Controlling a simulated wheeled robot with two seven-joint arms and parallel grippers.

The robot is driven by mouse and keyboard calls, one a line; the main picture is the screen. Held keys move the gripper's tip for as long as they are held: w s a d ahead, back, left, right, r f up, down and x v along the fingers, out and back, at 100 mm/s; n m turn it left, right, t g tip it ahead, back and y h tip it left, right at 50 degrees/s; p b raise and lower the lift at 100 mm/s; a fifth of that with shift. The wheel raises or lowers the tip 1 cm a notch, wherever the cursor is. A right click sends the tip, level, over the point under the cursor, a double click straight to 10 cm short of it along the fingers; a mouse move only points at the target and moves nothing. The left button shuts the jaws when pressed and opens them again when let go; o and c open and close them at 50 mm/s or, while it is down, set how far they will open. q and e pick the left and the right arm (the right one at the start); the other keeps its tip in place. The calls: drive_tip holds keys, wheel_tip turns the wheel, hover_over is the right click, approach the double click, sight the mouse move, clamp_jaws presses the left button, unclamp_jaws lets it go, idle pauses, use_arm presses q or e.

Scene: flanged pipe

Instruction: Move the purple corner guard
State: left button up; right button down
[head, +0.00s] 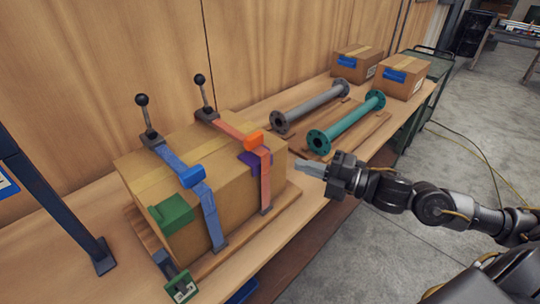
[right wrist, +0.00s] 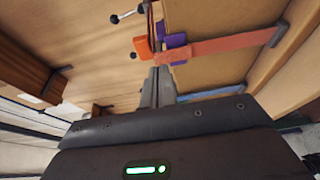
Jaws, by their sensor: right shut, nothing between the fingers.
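The purple corner guard (head: 247,159) sits on the top front edge of the large strapped carton (head: 236,186), partly behind the orange-red strap (head: 265,178). It also shows in the right wrist view (right wrist: 175,41), on both sides of that strap and beside the orange guard (right wrist: 142,46). My right gripper (head: 298,164) is shut and empty, its fingers pointing toward the carton's right end, right of the purple guard. In the right wrist view its closed fingertips (right wrist: 156,70) lie just below the guard in the picture. I cannot tell whether they touch anything. My left gripper is out of view.
A blue guard (head: 192,176) and blue strap (head: 213,215) are on the carton's left half, with a green guard (head: 172,213) further left. Two black-knobbed levers (head: 142,100) stand behind. Grey (head: 312,106) and teal (head: 345,122) flanged pipes lie at the back right.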

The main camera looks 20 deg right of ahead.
drive_tip(key=p+x, duration=0.2)
drive_tip(key=x, duration=0.7)
drive_tip(key=shift+p, duration=0.4)
drive_tip(key=shift+d, duration=0.1)
drive_tip(key=w+d+b, duration=0.2)
drive_tip(key=d, duration=0.4)
drive_tip(key=shift+w+d, duration=0.2)
drive_tip(key=shift+w, duration=0.1)
